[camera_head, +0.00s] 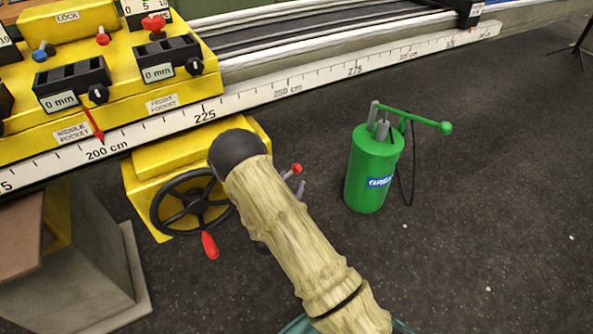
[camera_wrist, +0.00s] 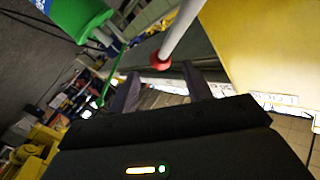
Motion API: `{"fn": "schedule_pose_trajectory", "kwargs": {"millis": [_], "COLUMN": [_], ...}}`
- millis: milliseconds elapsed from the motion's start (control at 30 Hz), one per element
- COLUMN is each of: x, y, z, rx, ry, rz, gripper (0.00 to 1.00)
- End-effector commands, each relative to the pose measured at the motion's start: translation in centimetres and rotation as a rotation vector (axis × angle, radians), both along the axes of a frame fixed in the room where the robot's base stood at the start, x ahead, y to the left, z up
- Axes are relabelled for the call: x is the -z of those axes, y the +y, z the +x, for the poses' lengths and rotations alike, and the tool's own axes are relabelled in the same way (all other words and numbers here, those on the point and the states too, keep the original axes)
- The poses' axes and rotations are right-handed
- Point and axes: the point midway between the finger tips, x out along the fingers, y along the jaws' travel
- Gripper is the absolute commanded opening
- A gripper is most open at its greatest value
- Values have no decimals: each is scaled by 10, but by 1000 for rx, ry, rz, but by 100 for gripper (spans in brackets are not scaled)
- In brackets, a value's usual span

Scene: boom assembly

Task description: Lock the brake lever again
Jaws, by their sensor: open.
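The brake lever is a pale grey rod with a red knob. In the wrist view its red knob (camera_wrist: 163,63) hangs in the gap just beyond or between my fingertips, and I cannot tell the exact depth. In the head view a small red knob (camera_head: 297,168), likely the same one, shows right of my wrist beside the yellow carriage housing (camera_head: 175,155). My gripper (camera_wrist: 162,86) is open, with a dark finger on each side of the knob and nothing held. In the head view my sleeved arm hides most of the gripper and the lever's base.
A black handwheel (camera_head: 192,204) with a red handle (camera_head: 209,245) is left of my arm. A green pump canister (camera_head: 373,170) stands on the floor to the right. The white ruler rail (camera_head: 300,83) runs above. Dark floor right of my arm is mostly clear.

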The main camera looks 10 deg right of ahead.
Motion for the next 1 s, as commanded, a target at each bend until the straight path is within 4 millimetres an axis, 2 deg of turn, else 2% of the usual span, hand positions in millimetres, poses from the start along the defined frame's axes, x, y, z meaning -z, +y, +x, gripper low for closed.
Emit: {"fn": "schedule_pose_trajectory", "kwargs": {"millis": [100, 300, 433, 700, 733, 900, 967, 1000], "x": [1, 1, 0, 0, 0, 0, 0, 0], "y": [-11, -25, -30, -30, -30, -30, -30, -30], "z": [19, 46, 54, 56, 56, 55, 55, 55], "rx": [2, 1, 0, 0, 0, 0, 0, 0], "ry": [-2, -1, -1, 1, 1, 1, 1, 1], "rz": [1, 2, 0, 0, 0, 0, 0, 0], "gripper": [49, 49, 49, 49, 47, 14, 2, 0]}}
